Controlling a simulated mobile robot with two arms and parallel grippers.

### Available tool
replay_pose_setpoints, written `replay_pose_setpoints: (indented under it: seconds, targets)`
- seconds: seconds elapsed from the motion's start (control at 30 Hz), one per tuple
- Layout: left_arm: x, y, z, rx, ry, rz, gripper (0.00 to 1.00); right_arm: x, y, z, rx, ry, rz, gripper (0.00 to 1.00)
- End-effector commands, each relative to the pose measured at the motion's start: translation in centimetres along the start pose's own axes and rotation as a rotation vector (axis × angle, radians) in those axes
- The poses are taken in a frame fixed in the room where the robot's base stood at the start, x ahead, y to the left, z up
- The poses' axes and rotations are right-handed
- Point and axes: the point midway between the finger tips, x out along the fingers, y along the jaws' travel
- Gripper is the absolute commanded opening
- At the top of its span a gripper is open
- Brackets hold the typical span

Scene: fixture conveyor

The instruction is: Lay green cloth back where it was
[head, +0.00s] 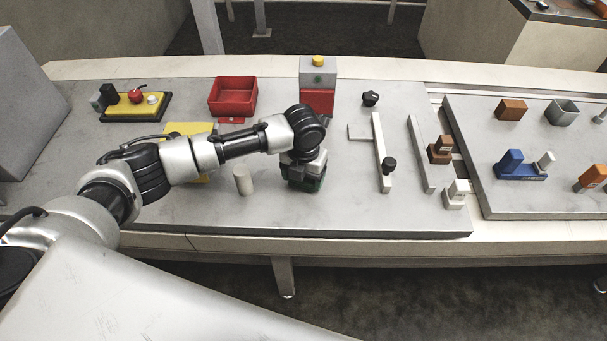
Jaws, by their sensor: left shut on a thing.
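My left gripper (305,174) points down over the middle of the grey board, left of the light T-shaped bar. It is shut on the green cloth (306,186), which shows as a small dark green patch under the fingers. The gripper hides most of the cloth, and I cannot tell whether it touches the board. My right gripper is not in view.
On the grey board (345,210) stand a white cylinder (242,180), a red bin (233,97), a grey and red box (318,72), a yellow button block (136,104) and light bars (381,150). A yellow piece (188,128) is partly behind my arm. The front middle is clear.

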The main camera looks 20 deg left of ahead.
Motion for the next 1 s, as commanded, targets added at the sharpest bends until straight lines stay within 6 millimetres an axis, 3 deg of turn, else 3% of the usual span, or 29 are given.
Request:
replay_pose_setpoints:
  seconds: [0.63,0.67,0.8,1.0]
  targets:
    - [1.06,-0.01,0.00,0.000,0.000,0.000,0.55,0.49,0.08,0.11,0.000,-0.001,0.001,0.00]
    - [1.02,-0.01,0.00,0.000,0.000,0.000,0.77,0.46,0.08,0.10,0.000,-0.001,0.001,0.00]
    - [1.00,-0.01,0.00,0.000,0.000,0.000,0.98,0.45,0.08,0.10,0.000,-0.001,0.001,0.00]
    - [0.98,-0.01,-0.01,0.000,0.000,0.000,1.00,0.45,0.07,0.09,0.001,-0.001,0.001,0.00]
